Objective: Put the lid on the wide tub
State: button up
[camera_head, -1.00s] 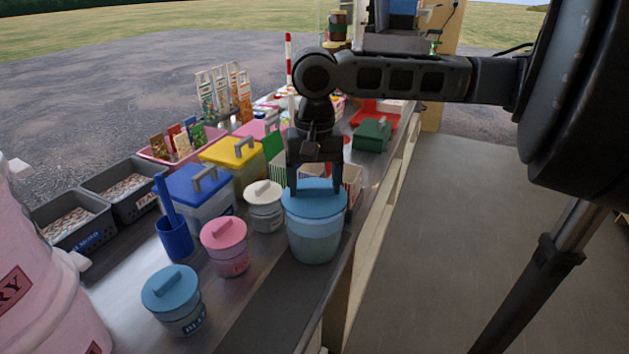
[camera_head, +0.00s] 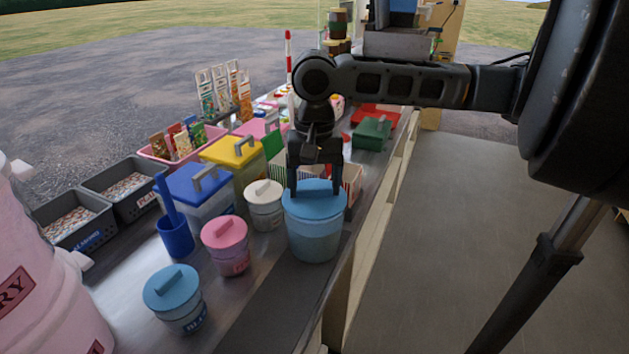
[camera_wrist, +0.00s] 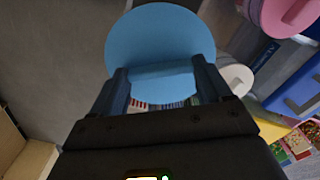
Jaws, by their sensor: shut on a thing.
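The wide tub (camera_head: 314,243) is a pale blue, see-through bucket on the dark strip near the counter's right edge. A round blue lid (camera_head: 314,207) lies across its top in the head view and looks about level. I see no clear gap at the rim, but the far side is hidden. My gripper (camera_head: 316,188) points down over the lid, shut on its raised handle. In the wrist view the lid (camera_wrist: 160,38) fills the space ahead of my gripper (camera_wrist: 157,78), with a finger at each side of the handle. The tub is hidden under the lid there.
A small white tub (camera_head: 264,215), a pink tub (camera_head: 228,258) and a small blue tub (camera_head: 180,316), all lidded, stand to the left. A blue cup (camera_head: 175,238) and a yellow-lidded box (camera_head: 238,178) are behind. The dark strip in front is clear.

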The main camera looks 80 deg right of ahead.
dwell(0.4)
jog(key=o, duration=1)
jog(key=shift+c, duration=0.2)
jog(key=shift+r, duration=0.1)
jog(key=shift+r+p, duration=2.4)
jog(key=shift+r, duration=0.05)
jog(key=shift+r+p, duration=0.35)
jog(key=shift+r, duration=0.65)
